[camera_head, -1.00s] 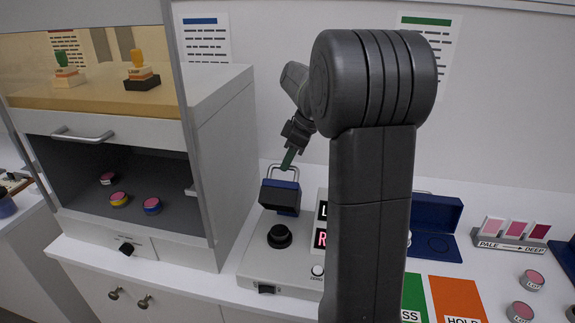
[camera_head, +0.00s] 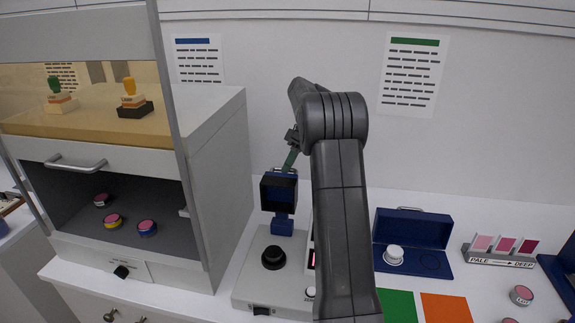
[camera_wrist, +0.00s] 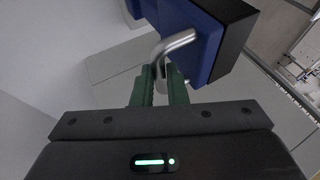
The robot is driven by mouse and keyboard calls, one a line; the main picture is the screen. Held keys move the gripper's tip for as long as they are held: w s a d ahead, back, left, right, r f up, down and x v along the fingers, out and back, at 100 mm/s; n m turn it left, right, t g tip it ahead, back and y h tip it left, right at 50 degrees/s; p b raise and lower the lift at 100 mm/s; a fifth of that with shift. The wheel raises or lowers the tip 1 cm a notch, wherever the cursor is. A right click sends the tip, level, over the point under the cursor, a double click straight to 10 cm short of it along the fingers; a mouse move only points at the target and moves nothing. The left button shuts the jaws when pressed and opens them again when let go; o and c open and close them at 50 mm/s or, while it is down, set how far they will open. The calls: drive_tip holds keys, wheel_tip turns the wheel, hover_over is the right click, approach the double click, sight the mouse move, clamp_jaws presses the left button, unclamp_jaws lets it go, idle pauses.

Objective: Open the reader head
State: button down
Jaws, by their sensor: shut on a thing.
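The reader head (camera_head: 279,191) is a dark box with a blue back and a metal loop handle (camera_wrist: 172,43). In the head view it is tipped up on its hinge, its open dark face toward the camera. My gripper (camera_head: 290,161), with green fingers, is at the top of the head. In the wrist view my gripper (camera_wrist: 160,76) is shut on the handle, beside the blue back of the head (camera_wrist: 190,30).
A cabinet with a raised sash (camera_head: 62,163) stands left, with several jars inside. Right of my arm are an open blue case (camera_head: 425,229) with a white puck (camera_head: 394,253), green (camera_head: 397,305) and orange (camera_head: 446,307) mats, and a swatch rack (camera_head: 498,259). My arm hides part of the reader.

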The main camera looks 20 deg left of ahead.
drive_tip(key=shift+w+f+g, duration=0.1)
drive_tip(key=shift+f+g, duration=0.2)
drive_tip(key=shift+f, duration=0.25)
drive_tip(key=c, duration=1.5)
unclamp_jaws()
drive_tip(key=shift+o, duration=0.2)
drive_tip(key=shift+w+a, duration=0.1)
drive_tip(key=shift+w, duration=0.05)
drive_tip(key=shift+r, duration=0.2)
